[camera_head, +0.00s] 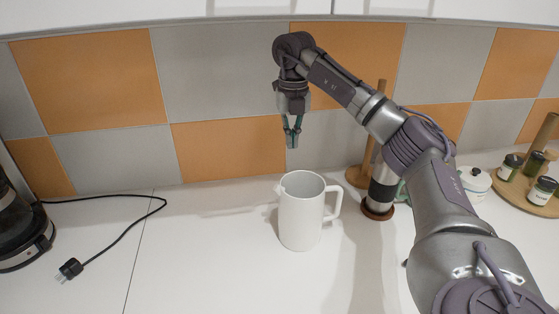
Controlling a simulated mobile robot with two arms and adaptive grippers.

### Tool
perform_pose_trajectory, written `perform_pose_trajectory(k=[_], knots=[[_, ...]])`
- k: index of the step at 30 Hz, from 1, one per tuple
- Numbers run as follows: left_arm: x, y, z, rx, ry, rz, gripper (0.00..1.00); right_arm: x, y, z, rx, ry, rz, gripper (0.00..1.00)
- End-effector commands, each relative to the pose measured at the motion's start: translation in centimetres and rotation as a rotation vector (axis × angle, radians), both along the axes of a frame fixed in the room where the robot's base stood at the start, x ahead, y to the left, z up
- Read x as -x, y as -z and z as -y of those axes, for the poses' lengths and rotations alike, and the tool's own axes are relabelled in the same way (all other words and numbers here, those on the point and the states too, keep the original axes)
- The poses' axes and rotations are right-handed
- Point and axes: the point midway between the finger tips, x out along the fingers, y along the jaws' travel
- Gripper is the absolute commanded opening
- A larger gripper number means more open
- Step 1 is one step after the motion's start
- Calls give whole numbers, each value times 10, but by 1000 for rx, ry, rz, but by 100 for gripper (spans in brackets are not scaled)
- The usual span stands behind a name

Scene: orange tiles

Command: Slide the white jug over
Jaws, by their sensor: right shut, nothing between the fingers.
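The white jug (299,222) stands upright on the white counter in the middle of the view, with its handle toward the right and its spout toward the left. My right gripper (292,146) points down above and behind the jug's rim, close to the tiled wall. Its fingers are shut with nothing between them, and I see a gap between them and the jug. My right arm reaches in from the lower right. My left gripper is not in view.
A black coffee machine (18,225) stands at the far left, with its cord and plug (70,268) on the counter. A wooden stand (360,176), a dark cylinder (380,192), a lidded white pot (474,180) and a wooden tray (510,191) with jars are right.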

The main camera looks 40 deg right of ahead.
Motion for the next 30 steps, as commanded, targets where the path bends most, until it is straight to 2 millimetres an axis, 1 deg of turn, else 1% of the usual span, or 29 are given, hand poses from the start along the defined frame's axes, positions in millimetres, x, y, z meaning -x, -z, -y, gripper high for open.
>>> perform_pose_trajectory(k=[1,5,9,13,16,18,21,23,26,30], knots=[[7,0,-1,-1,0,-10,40,1,4,1,1,1,-3,0],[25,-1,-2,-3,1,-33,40,1,22,1,1,1,-5,0],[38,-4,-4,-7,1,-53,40,2,51,1,1,0,-6,0],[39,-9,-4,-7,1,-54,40,2,79,0,1,1,-6,0],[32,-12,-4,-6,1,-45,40,2,100,0,1,0,-5,0],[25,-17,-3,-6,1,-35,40,12,96,-5,2,-2,-1,0],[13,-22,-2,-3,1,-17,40,23,96,-11,2,-1,-1,0],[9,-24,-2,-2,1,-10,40,28,96,-15,1,-2,0,0],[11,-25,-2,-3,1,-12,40,33,97,-18,1,-1,0,0],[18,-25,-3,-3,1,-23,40,36,98,-20,0,0,-1,0]])
